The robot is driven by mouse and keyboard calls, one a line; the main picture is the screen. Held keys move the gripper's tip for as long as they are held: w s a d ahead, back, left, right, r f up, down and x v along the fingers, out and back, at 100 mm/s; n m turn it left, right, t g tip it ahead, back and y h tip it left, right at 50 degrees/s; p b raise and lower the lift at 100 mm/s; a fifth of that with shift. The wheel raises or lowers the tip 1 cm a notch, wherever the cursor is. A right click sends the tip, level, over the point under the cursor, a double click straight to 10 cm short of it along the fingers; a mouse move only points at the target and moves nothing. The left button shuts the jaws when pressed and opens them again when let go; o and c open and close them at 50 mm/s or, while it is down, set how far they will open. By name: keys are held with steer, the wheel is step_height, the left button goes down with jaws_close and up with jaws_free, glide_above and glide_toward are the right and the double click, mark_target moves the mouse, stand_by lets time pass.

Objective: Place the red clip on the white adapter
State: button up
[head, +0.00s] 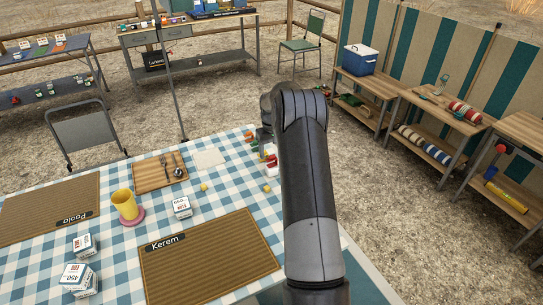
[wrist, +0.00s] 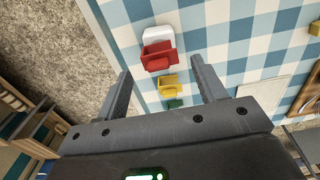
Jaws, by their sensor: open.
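The red clip (wrist: 158,56) lies on the checked cloth in the wrist view, directly against or overlapping the edge of a white block (wrist: 157,35) that looks like the white adapter. I cannot tell whether the clip rests on it or beside it. My gripper (wrist: 160,70) is open, its two fingers apart on either side of the row of coloured pieces, with nothing held. In the head view the red clip (head: 271,160) and the white block (head: 272,172) show at the table's right edge, partly hidden by my arm.
A yellow clip (wrist: 168,84) and a green piece (wrist: 174,103) line up beside the red clip. The table (head: 215,215) also holds a wooden tray (head: 150,178), a yellow cup (head: 125,204), white boxes (head: 182,207) and a brown mat (head: 205,262). Gravel lies beyond the table edge.

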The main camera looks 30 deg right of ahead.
step_height(320, 180, up, 9)
steer(key=s+a+r+t, duration=0.1)
steer(key=s+a+r, duration=0.7)
steer(key=r, duration=0.2)
steer(key=s+a+r+t, duration=0.1)
steer(key=s+a+r, duration=0.65)
steer(key=r, duration=0.25)
steer(key=s+a+t, duration=0.1)
steer(key=s+a, duration=0.2)
steer(key=s, duration=0.6)
steer(key=s+a+f+t, duration=0.1)
steer(key=s+a, duration=0.2)
steer(key=s, duration=0.6)
steer(key=s+a+t, duration=0.1)
steer(key=s+a, duration=0.2)
steer(key=s, duration=0.6)
steer(key=shift+s+a+f+t, duration=0.25)
steer(key=shift+f+t, duration=0.05)
steer(key=shift+f, duration=0.05)
